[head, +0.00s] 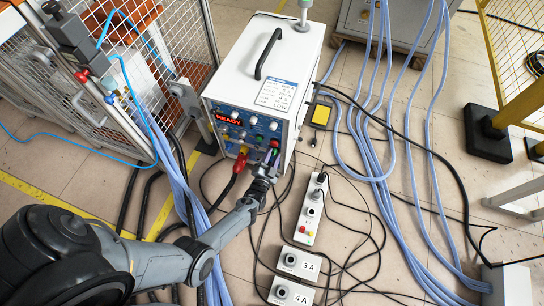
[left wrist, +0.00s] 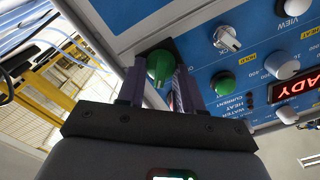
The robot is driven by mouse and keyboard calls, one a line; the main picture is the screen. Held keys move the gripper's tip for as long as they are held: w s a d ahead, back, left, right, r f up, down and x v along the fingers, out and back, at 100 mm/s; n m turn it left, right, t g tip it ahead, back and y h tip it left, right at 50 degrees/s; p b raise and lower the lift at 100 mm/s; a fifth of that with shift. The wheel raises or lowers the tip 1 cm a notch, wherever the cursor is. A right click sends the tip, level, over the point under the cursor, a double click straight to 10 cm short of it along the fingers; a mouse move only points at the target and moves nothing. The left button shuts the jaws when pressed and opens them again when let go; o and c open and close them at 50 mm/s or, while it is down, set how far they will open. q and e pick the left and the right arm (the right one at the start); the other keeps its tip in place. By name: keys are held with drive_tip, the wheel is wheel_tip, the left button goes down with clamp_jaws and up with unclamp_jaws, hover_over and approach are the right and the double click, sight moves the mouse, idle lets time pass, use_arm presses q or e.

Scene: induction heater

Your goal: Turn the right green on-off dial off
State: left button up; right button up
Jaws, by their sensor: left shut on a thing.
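The induction heater (head: 262,70) is a white box with a blue front panel (head: 235,128) of knobs and a lit red READY display. My left gripper (head: 270,160) reaches the panel's right edge. In the left wrist view, a green dial (left wrist: 160,66) sits between the two fingers (left wrist: 158,85), which are shut on it. In the head view that dial is mostly hidden by the gripper. A second green dial (left wrist: 222,82) is beside the gripper, apart from the fingers. My right gripper is in neither view.
A red-and-yellow plug (head: 241,160) sticks out of the panel's lower part, left of my gripper. Blue hoses (head: 375,130) run at the right. A wire cage (head: 110,80) stands at the left.

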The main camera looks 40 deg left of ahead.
use_arm(q)
drive_tip(key=n, duration=0.4)
drive_tip(key=shift+r, duration=0.15)
drive_tip(key=n, duration=0.4)
drive_tip(key=shift+a+n, duration=0.15)
drive_tip(key=shift+n, duration=0.25)
drive_tip(key=shift+a+n, duration=0.2)
drive_tip(key=shift+n, duration=3.8)
drive_tip(key=shift+s, duration=0.1)
drive_tip(key=o, duration=1)
